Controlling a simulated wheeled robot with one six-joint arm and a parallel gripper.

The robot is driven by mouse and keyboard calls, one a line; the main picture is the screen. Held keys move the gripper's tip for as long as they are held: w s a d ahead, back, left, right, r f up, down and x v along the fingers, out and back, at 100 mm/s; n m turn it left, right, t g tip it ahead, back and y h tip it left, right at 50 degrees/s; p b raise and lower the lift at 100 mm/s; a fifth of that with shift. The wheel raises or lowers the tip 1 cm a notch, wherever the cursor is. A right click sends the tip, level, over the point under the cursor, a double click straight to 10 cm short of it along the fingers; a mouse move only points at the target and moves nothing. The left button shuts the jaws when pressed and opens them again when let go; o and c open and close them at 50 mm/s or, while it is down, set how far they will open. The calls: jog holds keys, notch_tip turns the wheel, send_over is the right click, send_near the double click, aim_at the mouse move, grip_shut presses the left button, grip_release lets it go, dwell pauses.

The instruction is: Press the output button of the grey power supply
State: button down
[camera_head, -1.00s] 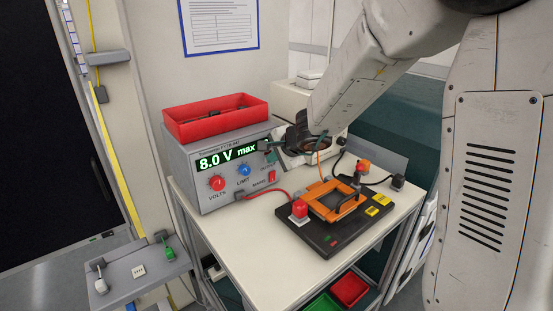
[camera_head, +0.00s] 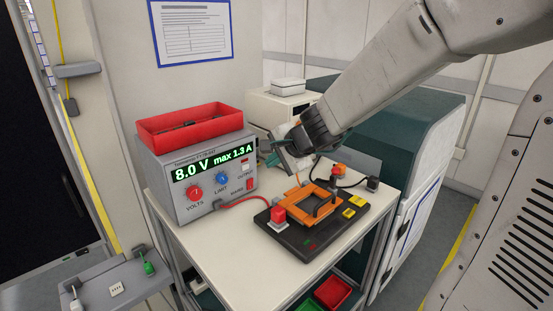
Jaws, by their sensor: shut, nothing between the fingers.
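The grey power supply (camera_head: 165,198) stands on the trolley top at left. Its green display (camera_head: 212,164) reads 8.0 V max 1.3 A. The output button (camera_head: 245,167) is a small pale square under the display's right end, above the OUTPUT label. A red mains switch (camera_head: 250,184) sits below it. My gripper (camera_head: 267,157) is shut and empty, fingers pointing left. In the picture its tips lie just right of the output button and do not cover it. I cannot tell the gap in depth.
A red tray (camera_head: 190,126) lies on the supply. An orange fixture on a black board (camera_head: 310,233), with a red button (camera_head: 278,214), stands right of it; a red cable (camera_head: 246,202) runs between. A pale box (camera_head: 262,107) stands behind. The trolley's front (camera_head: 215,250) is clear.

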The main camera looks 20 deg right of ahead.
jog(key=shift+v, duration=0.85)
notch_tip(320, 180, up, 7)
dwell(0.7)
jog(key=shift+a, duration=0.1)
dwell(0.4)
jog(key=s+f+n+g+h, duration=0.1)
jog(key=s+n+g, duration=0.3)
jog(key=s, duration=1)
jog(key=s+f+n+g+h, duration=0.2)
jog(key=s+n, duration=0.8)
jog(key=s, duration=0.5)
jog(key=shift+s+f+g, duration=0.15)
jog(key=shift+f+g, duration=0.65)
jog(key=shift+g, duration=0.1)
